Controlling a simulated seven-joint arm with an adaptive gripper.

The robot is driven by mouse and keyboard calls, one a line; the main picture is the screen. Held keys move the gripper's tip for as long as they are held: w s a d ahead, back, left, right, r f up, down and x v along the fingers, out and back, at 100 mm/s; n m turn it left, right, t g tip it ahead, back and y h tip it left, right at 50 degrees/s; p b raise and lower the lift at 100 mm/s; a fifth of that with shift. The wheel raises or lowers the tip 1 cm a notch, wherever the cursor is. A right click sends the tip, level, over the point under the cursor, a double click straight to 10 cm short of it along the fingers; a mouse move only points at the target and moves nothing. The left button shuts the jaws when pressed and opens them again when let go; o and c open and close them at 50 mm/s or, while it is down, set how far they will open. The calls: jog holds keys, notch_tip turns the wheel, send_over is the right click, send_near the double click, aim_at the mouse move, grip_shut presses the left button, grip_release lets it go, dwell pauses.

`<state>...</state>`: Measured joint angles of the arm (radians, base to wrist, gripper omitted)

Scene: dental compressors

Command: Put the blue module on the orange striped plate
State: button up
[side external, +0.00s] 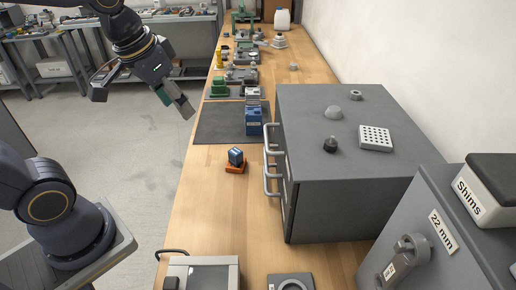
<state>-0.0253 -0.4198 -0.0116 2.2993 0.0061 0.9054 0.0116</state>
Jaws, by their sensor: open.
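A small dark blue module (236,155) with a lighter face sits on top of a small orange plate (235,168) on the wooden bench, left of the grey drawer cabinet. Stripes on the plate are too small to make out. My gripper (143,102) is open and empty, with its fingers spread wide. It hangs at the upper left, up and to the left of the module and apart from it. The underside of the module is hidden.
A larger blue box (253,122) stands on a dark mat (212,122) behind the module. The grey cabinet (345,200) has handles projecting towards the bench's open strip. Several green and grey parts crowd the far bench. Bare wood lies in front of the plate.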

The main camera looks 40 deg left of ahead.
jog(key=s+t, duration=0.1)
jog(key=s, duration=0.5)
jog(key=shift+d+t, duration=0.25)
jog(key=shift+t, duration=0.05)
dwell(0.8)
